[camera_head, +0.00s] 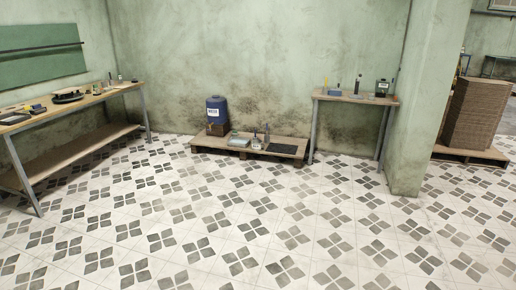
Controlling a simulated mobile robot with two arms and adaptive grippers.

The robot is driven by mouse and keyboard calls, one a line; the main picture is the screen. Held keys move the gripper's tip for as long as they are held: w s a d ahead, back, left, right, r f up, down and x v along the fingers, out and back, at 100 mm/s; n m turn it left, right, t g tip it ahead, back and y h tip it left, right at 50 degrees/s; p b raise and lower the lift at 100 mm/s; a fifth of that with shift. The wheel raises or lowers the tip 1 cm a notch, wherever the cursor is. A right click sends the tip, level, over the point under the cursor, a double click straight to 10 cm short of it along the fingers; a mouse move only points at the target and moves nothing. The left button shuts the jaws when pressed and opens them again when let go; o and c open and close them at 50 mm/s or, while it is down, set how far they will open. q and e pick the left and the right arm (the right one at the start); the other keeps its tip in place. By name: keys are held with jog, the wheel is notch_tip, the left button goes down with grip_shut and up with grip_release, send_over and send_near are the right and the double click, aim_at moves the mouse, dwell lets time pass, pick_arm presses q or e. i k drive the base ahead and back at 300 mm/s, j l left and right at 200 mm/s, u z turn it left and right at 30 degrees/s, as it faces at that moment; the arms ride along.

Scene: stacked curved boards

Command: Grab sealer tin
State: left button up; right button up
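Neither of my grippers is in view. I cannot tell for sure which thing is the sealer tin. A small dark container with a pale label (382,87) stands on the right-hand table (333,98), near its right end. The writing on both labels is too small to read.
Small bottles (255,141) and a dark flat mat (282,149) are on the pallet. A long workbench (110,92) with tools runs along the left wall. A pillar (428,110) stands right, before stacked brown boards (473,113). The tiled floor in front is clear.

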aim_at(259, 145)
jog(key=i+z, duration=0.1)
jog(key=i, duration=4.85)
jog(key=l, duration=0.1)
